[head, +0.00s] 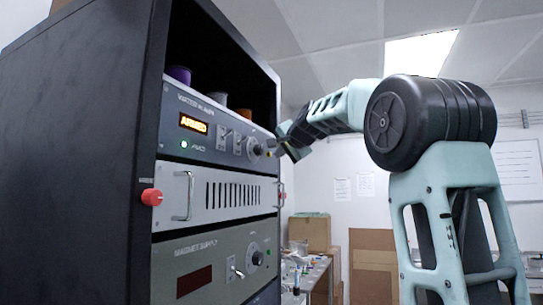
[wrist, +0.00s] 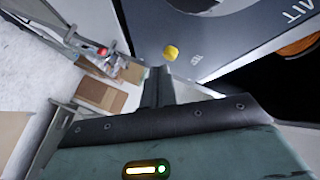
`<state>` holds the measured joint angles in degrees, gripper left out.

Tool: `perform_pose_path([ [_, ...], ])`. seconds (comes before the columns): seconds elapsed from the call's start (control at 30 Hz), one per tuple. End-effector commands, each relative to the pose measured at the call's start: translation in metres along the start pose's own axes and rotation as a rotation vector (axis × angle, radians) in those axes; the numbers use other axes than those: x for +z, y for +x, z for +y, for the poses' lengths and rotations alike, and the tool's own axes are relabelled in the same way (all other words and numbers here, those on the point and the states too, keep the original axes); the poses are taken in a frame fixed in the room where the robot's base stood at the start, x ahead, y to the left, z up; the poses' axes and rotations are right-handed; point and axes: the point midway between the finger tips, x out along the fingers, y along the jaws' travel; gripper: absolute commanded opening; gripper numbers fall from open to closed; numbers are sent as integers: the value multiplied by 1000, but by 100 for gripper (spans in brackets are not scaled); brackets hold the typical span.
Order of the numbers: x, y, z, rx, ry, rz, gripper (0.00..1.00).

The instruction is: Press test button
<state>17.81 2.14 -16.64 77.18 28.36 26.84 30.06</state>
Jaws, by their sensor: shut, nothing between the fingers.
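The yellow test button (wrist: 171,52) is on the grey panel in the wrist view, with a small label beside it that reads like TEST. My gripper (wrist: 160,72) is shut and empty. Its narrow fingertips point at the panel and appear just below the button in that view; I cannot tell whether they touch it. That unit has a lit amber ARMED display (head: 193,124) and a green light (head: 184,145).
The black rack (head: 75,130) also holds a vented unit (head: 232,194) with handles and a magnet supply (head: 215,262). A red knob (head: 152,197) sticks out at its left edge. Cups, one purple (head: 180,75), stand on the top unit. Cardboard boxes (head: 309,232) are behind.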

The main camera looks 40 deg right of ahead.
Motion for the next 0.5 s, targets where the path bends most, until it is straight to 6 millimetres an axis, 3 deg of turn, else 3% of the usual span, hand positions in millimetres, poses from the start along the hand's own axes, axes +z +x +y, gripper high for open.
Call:
perform_pose_path([
  [0.5, 4, 5, -4, 0, 0, -1, 0],
])
